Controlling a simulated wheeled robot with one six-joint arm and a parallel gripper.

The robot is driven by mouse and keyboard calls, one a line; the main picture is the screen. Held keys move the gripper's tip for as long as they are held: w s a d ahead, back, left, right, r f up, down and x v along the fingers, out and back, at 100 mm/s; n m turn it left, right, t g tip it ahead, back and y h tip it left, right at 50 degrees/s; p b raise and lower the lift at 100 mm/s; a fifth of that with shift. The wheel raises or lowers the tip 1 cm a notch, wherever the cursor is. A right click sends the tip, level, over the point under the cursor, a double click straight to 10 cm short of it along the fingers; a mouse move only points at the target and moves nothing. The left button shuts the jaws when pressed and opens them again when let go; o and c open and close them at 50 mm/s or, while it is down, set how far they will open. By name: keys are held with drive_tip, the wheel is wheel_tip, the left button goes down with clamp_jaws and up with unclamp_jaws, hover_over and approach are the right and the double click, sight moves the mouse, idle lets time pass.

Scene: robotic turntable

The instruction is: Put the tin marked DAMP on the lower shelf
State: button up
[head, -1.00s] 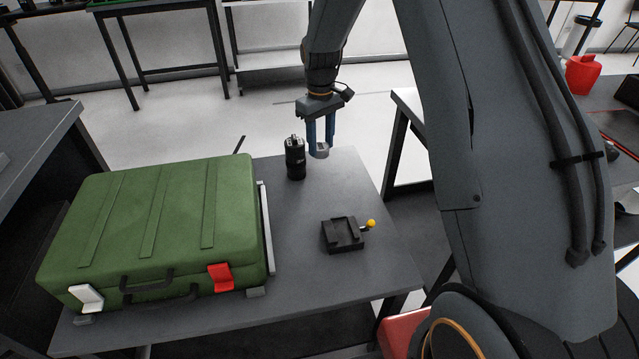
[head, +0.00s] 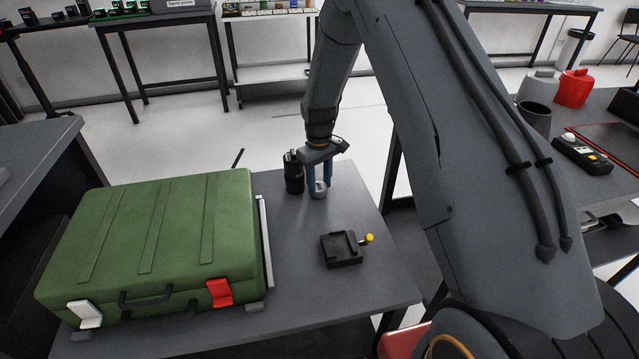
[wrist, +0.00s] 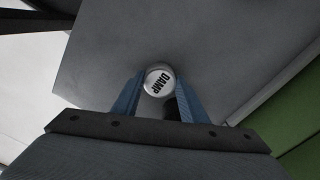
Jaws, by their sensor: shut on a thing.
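The tin marked DAMP (wrist: 159,80) is a small grey tin with a pale round lid, its black lettering facing the wrist camera. My gripper (wrist: 157,92) is shut on it, with one blue finger on each side. In the head view the tin (head: 318,190) is low between the fingers of my gripper (head: 319,185), at the far part of the grey table. I cannot tell whether its base touches the tabletop. A rack at the back has a low white shelf (head: 285,74), partly hidden by my arm; I cannot tell whether it is the task's lower shelf.
A black cylinder (head: 293,172) stands close left of my gripper. A green case (head: 155,245) fills the table's left side. A black block with a yellow knob (head: 341,249) sits nearer the front. A side table with a red container (head: 573,88) stands right.

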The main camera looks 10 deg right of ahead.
drive_tip(key=shift+f, duration=0.1)
drive_tip(key=o, duration=1)
drive_tip(key=shift+o, duration=0.2)
